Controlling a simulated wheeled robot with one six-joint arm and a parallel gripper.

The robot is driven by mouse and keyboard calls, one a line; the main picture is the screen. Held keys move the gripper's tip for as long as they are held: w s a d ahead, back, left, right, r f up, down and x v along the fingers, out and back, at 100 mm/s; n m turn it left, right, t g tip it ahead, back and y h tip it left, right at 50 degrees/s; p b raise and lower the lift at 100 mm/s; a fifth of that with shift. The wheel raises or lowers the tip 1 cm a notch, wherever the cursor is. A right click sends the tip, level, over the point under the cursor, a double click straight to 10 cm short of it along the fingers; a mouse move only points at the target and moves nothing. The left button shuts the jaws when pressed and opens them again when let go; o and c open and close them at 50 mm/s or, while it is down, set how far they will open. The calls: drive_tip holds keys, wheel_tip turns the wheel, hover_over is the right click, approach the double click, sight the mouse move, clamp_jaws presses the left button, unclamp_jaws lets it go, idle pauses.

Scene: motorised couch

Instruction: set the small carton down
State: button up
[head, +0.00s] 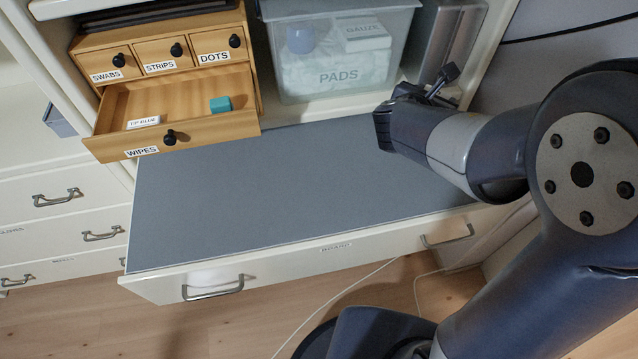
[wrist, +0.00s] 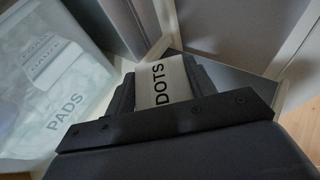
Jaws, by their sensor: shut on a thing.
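The small carton (wrist: 165,88) is pale with a dark "DOTS" label, which reads sideways in the wrist view. My gripper (wrist: 163,80) is shut on it, with one dark finger on each side. In the head view my gripper (head: 440,85) is at the upper right, in front of the right part of the shelf and to the right of the clear bin. The carton itself cannot be made out in the head view, where the gripper and wrist hide it.
A clear bin (head: 335,90) marked PADS stands on the shelf. Left of it is a wooden drawer unit with its WIPES drawer (head: 185,80) open, holding a teal block (head: 220,104) and a white labelled item (head: 143,122). The grey pull-out surface (head: 290,205) is bare.

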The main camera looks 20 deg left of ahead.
drive_tip(key=s+a+f+b, duration=0.4)
drive_tip(key=s+a+b, duration=0.15)
drive_tip(key=a, duration=0.25)
drive_tip(key=b, duration=0.8)
hover_over(343, 183)
drive_tip(key=shift+n+y, duration=0.3)
drive_tip(key=shift+y, duration=0.1)
wheel_tip(343, 183, down, 8)
drive_tip(key=shift+r, duration=0.1)
drive_tip(key=shift+f+b, duration=0.6)
drive_tip(key=shift+f, duration=2.05)
drive_tip(key=shift+f, duration=0.2)
drive_tip(key=o, duration=1)
drive_tip(key=shift+c, duration=0.2)
